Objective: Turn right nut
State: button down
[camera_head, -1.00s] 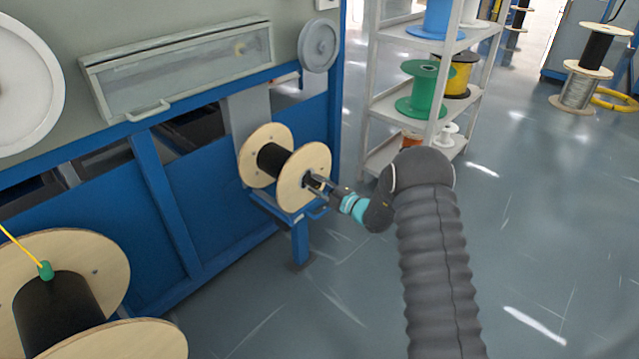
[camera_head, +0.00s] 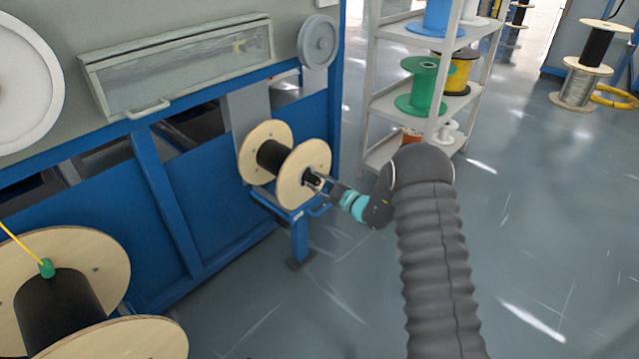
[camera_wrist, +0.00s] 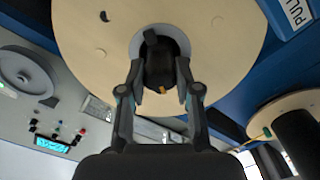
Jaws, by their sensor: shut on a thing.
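The right nut (camera_head: 311,177) is a dark knob at the centre of the near wooden flange of a spool (camera_head: 305,165) mounted on the blue machine. In the wrist view the nut (camera_wrist: 158,60) is black, with a pale ring around it on the flange (camera_wrist: 220,45). My gripper (camera_head: 317,182) is at the nut, reaching in from the right. In the wrist view the two fingers of my gripper (camera_wrist: 160,75) sit on either side of the nut and are shut on it. The fingers hide part of the nut's sides.
A shelf rack (camera_head: 378,105) with coloured reels stands behind my arm. A larger wooden spool (camera_head: 95,250) with a yellow cable is at lower left. A blue support post (camera_head: 300,240) stands below the mounted spool.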

jog(key=shift+s+a+f, duration=0.15)
jog(key=shift+s+a, duration=0.05)
jog(key=c, duration=0.8)
grip_release()
jog(key=shift+a, duration=0.15)
jog(key=shift+w+d, duration=0.1)
jog(key=shift+d, duration=0.15)
jog(key=shift+s+d, duration=0.25)
jog(key=shift+d, duration=0.15)
jog(key=v, duration=1.1)
jog(key=shift+n, duration=0.3)
